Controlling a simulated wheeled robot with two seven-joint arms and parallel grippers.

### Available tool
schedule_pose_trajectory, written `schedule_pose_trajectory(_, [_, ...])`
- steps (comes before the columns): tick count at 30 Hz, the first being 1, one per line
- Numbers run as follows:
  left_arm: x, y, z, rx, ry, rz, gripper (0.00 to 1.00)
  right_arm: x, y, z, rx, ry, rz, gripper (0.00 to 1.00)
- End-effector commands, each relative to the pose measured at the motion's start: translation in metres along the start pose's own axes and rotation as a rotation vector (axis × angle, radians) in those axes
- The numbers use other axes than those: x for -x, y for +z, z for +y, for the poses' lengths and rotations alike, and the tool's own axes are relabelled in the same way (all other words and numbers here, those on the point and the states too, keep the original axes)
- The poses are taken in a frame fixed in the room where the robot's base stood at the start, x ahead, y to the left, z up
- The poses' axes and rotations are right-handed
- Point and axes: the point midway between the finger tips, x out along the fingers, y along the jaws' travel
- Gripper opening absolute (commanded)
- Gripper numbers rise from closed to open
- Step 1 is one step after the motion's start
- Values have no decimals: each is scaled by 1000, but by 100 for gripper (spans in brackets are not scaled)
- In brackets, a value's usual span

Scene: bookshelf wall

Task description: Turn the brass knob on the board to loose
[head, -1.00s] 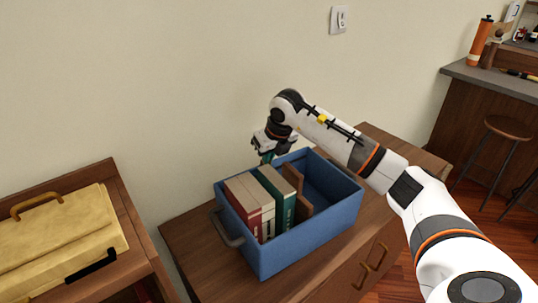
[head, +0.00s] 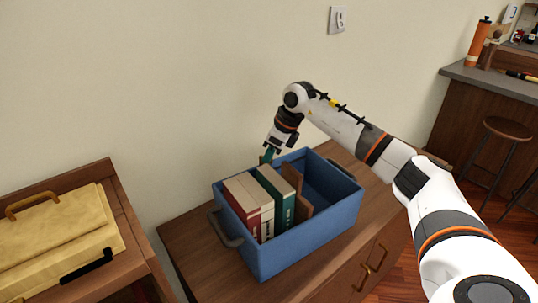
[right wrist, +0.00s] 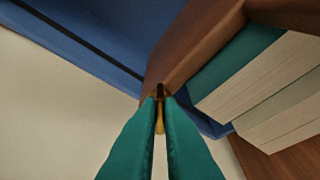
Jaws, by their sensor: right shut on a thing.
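My right gripper (head: 269,155) reaches down at the back rim of a blue bin, behind the books. In the right wrist view its teal fingers (right wrist: 160,100) are closed around a small brass knob (right wrist: 160,118), of which only a thin strip shows between them. A brown wooden board (right wrist: 195,45) runs just beyond the fingertips. A brown board (head: 304,190) also shows in the head view, standing in the bin beside the green book. The knob is hidden in the head view. My left gripper is not in view.
The blue bin (head: 318,231) stands on a wooden cabinet (head: 190,240) and holds several upright books (head: 243,198). Its right part looks empty. A second wooden unit with a yellow case (head: 62,235) is at left. The wall is close behind the bin.

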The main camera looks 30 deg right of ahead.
Motion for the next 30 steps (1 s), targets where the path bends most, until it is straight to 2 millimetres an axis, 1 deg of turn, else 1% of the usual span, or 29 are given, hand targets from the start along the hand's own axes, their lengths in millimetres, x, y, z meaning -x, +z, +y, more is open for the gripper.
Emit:
schedule_pose_trajectory(18, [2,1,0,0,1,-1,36,1,-4,6,533,-219,4,0])
schedule_pose_trajectory(24, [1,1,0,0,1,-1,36,0,-5,8,676,-277,4,0])
schedule_pose_trajectory(30, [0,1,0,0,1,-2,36,0,-5,9,778,-318,3,0])
